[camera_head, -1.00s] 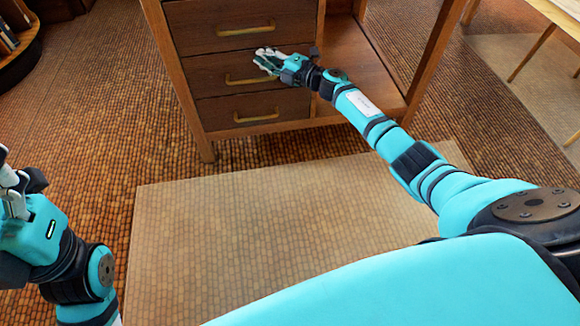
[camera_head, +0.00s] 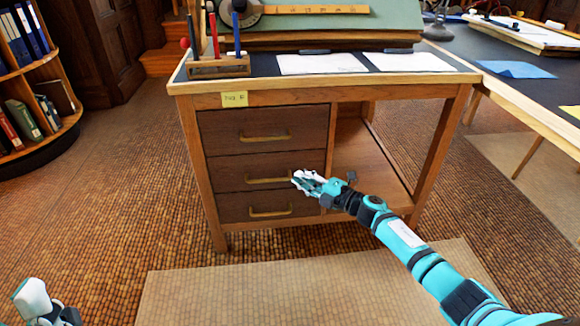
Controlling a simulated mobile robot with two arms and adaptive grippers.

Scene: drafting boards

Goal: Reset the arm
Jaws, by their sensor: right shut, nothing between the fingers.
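My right arm reaches in from the lower right. My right gripper (camera_head: 303,180) is shut and empty in front of the desk's drawers, close to the right end of the middle drawer's handle (camera_head: 270,180). I cannot tell whether it touches the drawer front. My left gripper (camera_head: 32,300) shows only in part at the lower left corner, low over the floor, and its fingers are not clear. The three drawers of the desk (camera_head: 330,92) look closed.
On the desk stand a wooden pen rack (camera_head: 218,68), white papers (camera_head: 322,63) and a green drafting board (camera_head: 335,30). A curved bookshelf (camera_head: 40,135) is at the left. A second table (camera_head: 530,85) is at the right. A pale mat (camera_head: 300,285) lies on open floor.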

